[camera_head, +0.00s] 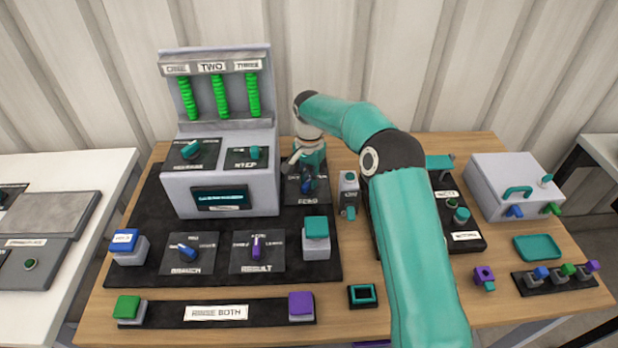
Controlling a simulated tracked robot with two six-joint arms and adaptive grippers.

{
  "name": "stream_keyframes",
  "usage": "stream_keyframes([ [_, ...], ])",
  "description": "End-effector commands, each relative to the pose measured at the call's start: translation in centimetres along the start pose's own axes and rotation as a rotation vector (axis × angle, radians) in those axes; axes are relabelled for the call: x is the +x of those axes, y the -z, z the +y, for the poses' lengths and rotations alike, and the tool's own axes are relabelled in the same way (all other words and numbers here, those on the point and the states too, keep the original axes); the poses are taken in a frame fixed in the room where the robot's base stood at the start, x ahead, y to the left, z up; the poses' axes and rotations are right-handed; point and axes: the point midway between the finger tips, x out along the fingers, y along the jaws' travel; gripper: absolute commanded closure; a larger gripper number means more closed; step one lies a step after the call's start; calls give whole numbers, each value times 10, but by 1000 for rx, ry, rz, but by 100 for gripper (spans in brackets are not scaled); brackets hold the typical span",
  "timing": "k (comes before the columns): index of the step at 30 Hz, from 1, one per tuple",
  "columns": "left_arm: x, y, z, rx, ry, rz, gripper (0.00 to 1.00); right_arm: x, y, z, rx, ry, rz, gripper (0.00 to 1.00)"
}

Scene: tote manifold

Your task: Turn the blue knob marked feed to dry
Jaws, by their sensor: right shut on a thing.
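The blue feed knob (307,185) sits on a dark panel (306,198) labelled FEED, to the right of the grey console. My right gripper (306,176) reaches down over this panel and is shut on the blue knob. The gripper and wrist hide much of the knob and the upper panel markings. I cannot tell which marking the knob points to. My left gripper is not in view.
The grey console (222,120) with three green columns stands just left of my gripper. Blue branch knob (187,253) and purple result knob (256,248) are in front. A grey tap-like fixture (349,184) stands close to the right. My right arm covers the table's right middle.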

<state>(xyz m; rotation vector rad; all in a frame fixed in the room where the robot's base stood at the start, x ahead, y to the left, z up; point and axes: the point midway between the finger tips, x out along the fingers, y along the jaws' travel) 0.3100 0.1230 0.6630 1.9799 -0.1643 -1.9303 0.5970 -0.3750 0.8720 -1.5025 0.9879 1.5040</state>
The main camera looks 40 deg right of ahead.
Motion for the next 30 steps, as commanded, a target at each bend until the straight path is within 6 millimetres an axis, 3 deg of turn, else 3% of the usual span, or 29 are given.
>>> stream_keyframes([
  [14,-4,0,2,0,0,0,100,-1,0,-2,-105,1,0,100],
  [30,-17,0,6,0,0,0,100,-2,-2,-8,-568,2,2,100],
])
